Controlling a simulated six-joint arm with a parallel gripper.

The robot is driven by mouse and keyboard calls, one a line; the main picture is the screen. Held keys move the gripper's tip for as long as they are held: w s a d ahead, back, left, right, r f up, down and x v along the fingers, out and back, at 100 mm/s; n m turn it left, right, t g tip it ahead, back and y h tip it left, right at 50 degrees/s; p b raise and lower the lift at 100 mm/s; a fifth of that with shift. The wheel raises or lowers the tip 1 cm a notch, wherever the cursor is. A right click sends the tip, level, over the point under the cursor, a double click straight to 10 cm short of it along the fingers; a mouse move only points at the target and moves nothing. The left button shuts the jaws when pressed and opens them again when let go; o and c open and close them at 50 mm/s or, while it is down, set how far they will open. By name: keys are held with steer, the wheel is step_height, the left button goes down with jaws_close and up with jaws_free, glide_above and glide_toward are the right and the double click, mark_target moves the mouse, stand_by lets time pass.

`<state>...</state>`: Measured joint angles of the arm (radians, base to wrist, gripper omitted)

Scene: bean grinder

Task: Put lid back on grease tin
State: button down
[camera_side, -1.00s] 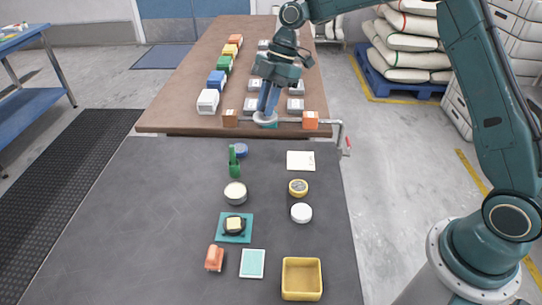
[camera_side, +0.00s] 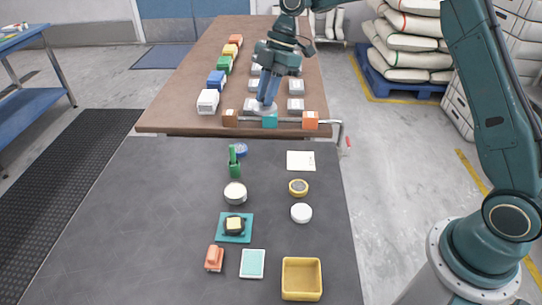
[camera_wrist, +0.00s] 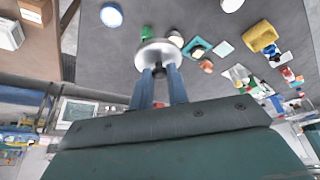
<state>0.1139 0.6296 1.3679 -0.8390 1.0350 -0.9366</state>
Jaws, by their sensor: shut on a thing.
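My gripper (camera_side: 265,102) is at the near end of the brown table. It is shut on a pale round lid (camera_side: 262,110), gripping a dark knob. In the wrist view the lid (camera_wrist: 158,50) lies flat across the fingertips (camera_wrist: 159,72). Whether it touches anything below cannot be told. Which round item is the grease tin is unclear: on the dark mat stand a cream round tin (camera_side: 235,194), a yellow-rimmed round item with a grey middle (camera_side: 298,188), a white round item (camera_side: 301,213) and a blue round item (camera_side: 240,150). All are apart from the gripper.
Brown (camera_side: 230,118), teal (camera_side: 270,121) and orange (camera_side: 310,120) blocks line the table's near edge by a metal bar. A green item (camera_side: 234,165) stands upright on the dark mat (camera_side: 120,220). A yellow tray (camera_side: 302,260) is nearest. The mat's left side is clear.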

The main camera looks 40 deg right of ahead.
steer(key=s+a+f+n+g, duration=0.2)
steer(key=a+f+n, duration=0.4)
steer(key=a+f, duration=0.4)
steer(key=s+a, duration=0.1)
steer(key=a, duration=0.2)
steer(key=shift+f+h, duration=0.25)
steer(key=shift+h, duration=0.05)
steer(key=shift+f, duration=0.15)
steer(key=shift+f, duration=3)
steer(key=shift+f, duration=0.2)
steer(key=c, duration=0.8)
jaws_free()
steer(key=shift+r, duration=0.2)
